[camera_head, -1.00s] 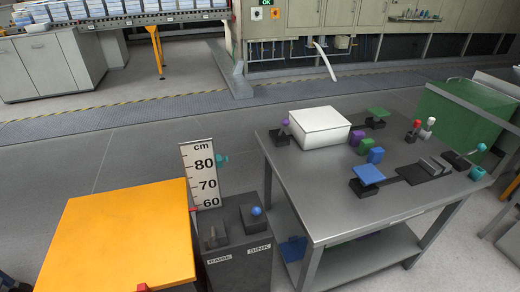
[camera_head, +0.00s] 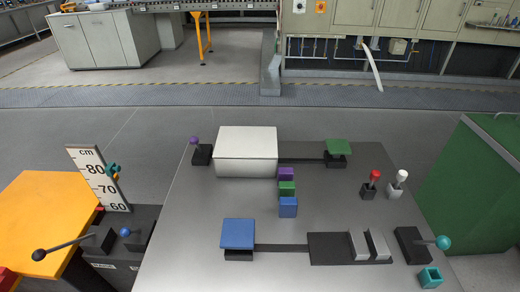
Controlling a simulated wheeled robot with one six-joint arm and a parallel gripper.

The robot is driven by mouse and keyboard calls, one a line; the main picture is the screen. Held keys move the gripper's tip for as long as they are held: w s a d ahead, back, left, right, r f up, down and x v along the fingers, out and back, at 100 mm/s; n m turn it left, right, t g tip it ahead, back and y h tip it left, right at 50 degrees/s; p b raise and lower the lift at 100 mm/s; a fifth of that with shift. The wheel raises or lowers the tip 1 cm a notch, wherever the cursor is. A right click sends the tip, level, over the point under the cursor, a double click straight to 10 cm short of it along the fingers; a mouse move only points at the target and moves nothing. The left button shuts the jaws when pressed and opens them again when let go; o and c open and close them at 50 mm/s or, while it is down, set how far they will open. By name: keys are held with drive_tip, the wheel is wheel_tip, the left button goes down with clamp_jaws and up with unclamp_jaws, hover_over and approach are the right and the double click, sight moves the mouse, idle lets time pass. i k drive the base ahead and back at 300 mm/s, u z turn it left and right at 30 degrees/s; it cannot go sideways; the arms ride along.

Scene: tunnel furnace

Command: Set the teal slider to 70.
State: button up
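A white scale board (camera_head: 88,158) marked in cm, with 80, 70 and 60 readable, stands upright at the left. A small teal knob (camera_head: 113,171) sits at the board's right edge, roughly level with the 80 mark; its exact reading is too small to tell. A red marker (camera_head: 100,208) shows by the lower left of the board, near 60. My gripper is not in view.
An orange-topped platform (camera_head: 45,222) stands left of the board. A dark box (camera_head: 146,218) there bears a black-knobbed lever (camera_head: 38,254) and a blue knob (camera_head: 125,232). The grey table (camera_head: 200,208) bears a white box (camera_head: 245,152), coloured blocks and a teal-knobbed lever (camera_head: 443,243).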

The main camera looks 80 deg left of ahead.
sight(112, 168)
drive_tip(key=i, duration=0.35)
drive_tip(key=u, duration=3.7)
drive_tip(key=i, duration=0.5)
drive_tip(key=z, duration=0.05)
